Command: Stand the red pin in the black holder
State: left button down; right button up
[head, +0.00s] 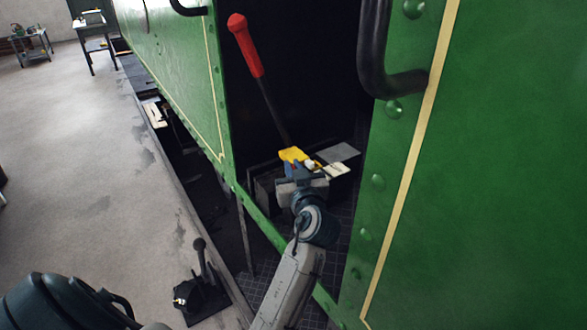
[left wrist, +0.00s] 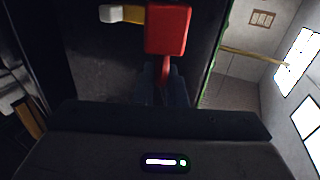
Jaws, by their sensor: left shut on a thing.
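My left gripper (head: 299,170) reaches in through the doorway of the green tram. In the left wrist view its dark fingers (left wrist: 162,90) are shut on a narrow red stem below a square red block; I take this to be the red pin (left wrist: 168,28). In the head view the pin is mostly hidden by the gripper. A yellow piece (head: 293,154) with a white end shows just beyond the fingers. I cannot make out the black holder for sure in the dark interior. My right gripper is not in view.
A tall lever with a red grip (head: 246,50) rises behind my gripper. A grey plate (head: 344,152) lies to its right. The green door post (head: 390,180) with a black handrail (head: 375,60) stands close on the right. A black lever stand (head: 201,295) is at bottom left.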

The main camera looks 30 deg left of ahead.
pick_arm(q)
jog(key=shift+f, duration=0.35)
jog(key=c, duration=1.4)
grip_release()
